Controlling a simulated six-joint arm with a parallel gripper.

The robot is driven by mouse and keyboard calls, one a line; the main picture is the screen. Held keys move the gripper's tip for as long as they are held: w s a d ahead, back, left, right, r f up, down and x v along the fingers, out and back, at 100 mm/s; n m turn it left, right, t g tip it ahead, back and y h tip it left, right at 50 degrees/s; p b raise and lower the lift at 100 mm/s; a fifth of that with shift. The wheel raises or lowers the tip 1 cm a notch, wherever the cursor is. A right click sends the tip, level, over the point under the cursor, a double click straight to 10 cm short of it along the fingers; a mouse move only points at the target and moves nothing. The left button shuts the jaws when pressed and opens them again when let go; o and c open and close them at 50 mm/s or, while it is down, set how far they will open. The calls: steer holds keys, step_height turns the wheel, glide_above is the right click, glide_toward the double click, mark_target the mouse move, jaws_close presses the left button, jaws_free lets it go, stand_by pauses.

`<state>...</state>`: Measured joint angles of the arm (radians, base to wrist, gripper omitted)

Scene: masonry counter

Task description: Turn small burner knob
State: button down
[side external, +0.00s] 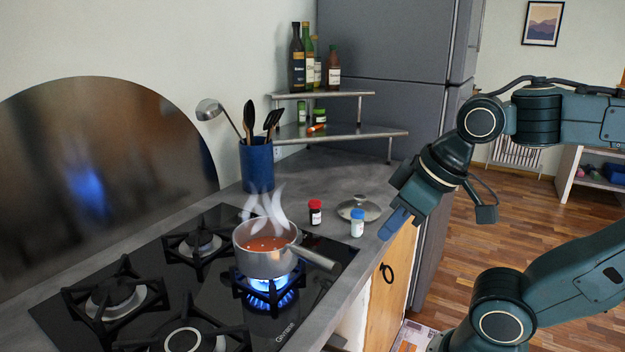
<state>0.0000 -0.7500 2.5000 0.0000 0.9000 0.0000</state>
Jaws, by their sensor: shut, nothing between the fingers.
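The black gas hob (240,335) fills the lower left of the counter, with several burners. The front right burner (268,292) is lit with a blue flame. A steel saucepan (262,262) of steaming red liquid stands on it, its handle pointing right and toward the camera. I cannot clearly make out any burner knob. My gripper (393,226) is shut and empty, with blue fingers pointing down and left. It is at the counter's right edge, right of the hob and apart from the pan.
A red-capped jar (315,212), a blue-capped jar (357,223) and a glass lid (358,208) lie between hob and gripper. A blue utensil pot (257,165) and corner shelf (340,133) stand behind. A tall grey fridge (385,110) stands behind the counter.

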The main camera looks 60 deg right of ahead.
steer(key=c, duration=1.5)
jaws_free()
steer(key=shift+w, duration=0.1)
steer(key=o, duration=0.4)
steer(key=shift+w+r, duration=0.15)
steer(key=shift+w, duration=0.05)
steer(key=shift+o, duration=0.4)
steer(key=shift+w+r, duration=0.15)
steer(key=shift+w, duration=0.15)
steer(key=w+d+n+g+y, duration=0.1)
steer(key=w+d+n, duration=0.2)
steer(key=w, duration=0.5)
steer(key=w+d+n+g, duration=0.15)
steer(key=w+d, duration=0.25)
steer(key=w, duration=0.4)
steer(key=w+d+f+n+y, duration=0.1)
steer(key=w+d+f+n, duration=0.1)
steer(key=d, duration=0.5)
steer(key=w+d+f+n+y, duration=0.1)
steer(key=w+d+f+n, duration=0.1)
steer(key=w+d+f, duration=0.3)
steer(key=shift+w+d+f, duration=0.25)
steer(key=shift+w+d, duration=0.4)
steer(key=shift+d, duration=0.2)
steer(key=shift+f+n, duration=0.1)
steer(key=shift+n, duration=0.15)
